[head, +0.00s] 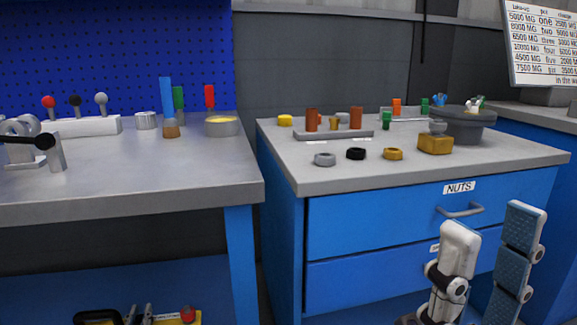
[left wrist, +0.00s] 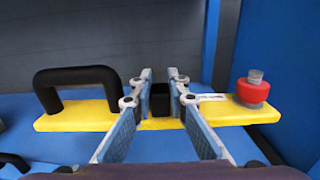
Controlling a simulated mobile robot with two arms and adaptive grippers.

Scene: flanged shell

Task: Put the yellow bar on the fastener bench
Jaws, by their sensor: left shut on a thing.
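The yellow bar (left wrist: 95,117) spans the left wrist view, with a black handle at its left end and a red knob at its right. Its red knob end (head: 189,316) shows at the bottom edge of the head view, over the blue lower shelf. My left gripper (left wrist: 159,82) is shut on the black block at the bar's middle. I cannot tell whether the bar touches the shelf. The fastener bench (head: 335,183) is the blue cabinet with the NUTS drawer and grey top. My right gripper (head: 488,235) is open and empty in front of its drawers.
The bench top holds nuts, a rack of brown cylinders (head: 320,134), a brass block (head: 435,144) and a grey bowl (head: 464,124).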

